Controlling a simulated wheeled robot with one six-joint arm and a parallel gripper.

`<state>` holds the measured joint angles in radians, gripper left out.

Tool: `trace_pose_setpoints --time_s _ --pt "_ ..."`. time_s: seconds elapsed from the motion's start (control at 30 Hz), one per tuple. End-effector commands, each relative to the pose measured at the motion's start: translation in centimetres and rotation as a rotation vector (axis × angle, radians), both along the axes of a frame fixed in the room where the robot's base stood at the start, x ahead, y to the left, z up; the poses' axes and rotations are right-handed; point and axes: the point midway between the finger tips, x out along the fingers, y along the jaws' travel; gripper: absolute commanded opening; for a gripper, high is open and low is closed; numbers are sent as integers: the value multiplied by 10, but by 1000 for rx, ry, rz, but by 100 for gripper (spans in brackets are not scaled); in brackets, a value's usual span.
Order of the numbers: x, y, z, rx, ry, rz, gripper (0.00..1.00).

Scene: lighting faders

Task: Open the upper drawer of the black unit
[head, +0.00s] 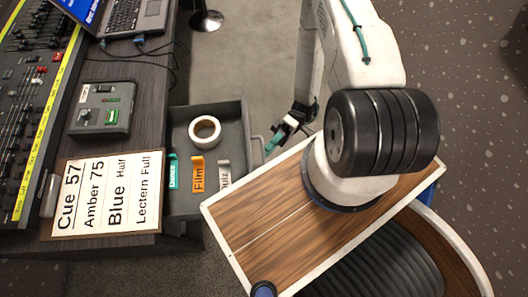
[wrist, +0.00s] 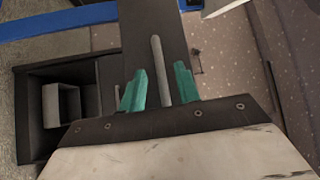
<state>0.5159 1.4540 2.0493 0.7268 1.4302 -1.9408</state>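A dark grey drawer (head: 228,112) stands pulled out to the right from under the desk. It holds a white tape roll and several coloured labels. Its pale bar handle (head: 258,143) is on the right-hand front. The rest of the black unit is mostly hidden under the desk, so I cannot tell its other drawers. My gripper (head: 280,135) is just right of the handle. In the wrist view, its two teal fingers (wrist: 159,88) are apart, with a grey bar (wrist: 160,65) between them on a dark panel (wrist: 143,25). Gaps show on both sides of the bar.
The desk (head: 142,70) carries a lighting console (head: 25,100), a laptop (head: 125,18), a small grey box (head: 103,108) and a cue card (head: 108,195). Carpet lies beyond the drawer.

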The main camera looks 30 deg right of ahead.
Motion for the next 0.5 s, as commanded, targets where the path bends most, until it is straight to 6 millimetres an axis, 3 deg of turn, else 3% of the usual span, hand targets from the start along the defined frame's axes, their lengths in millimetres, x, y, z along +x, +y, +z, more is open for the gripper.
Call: trace_pose_setpoints --time_s 0.2,0.5 --pt "11 -31 -5 -1 -2 -2 32" --pt "14 -39 -6 -1 0 1 32"
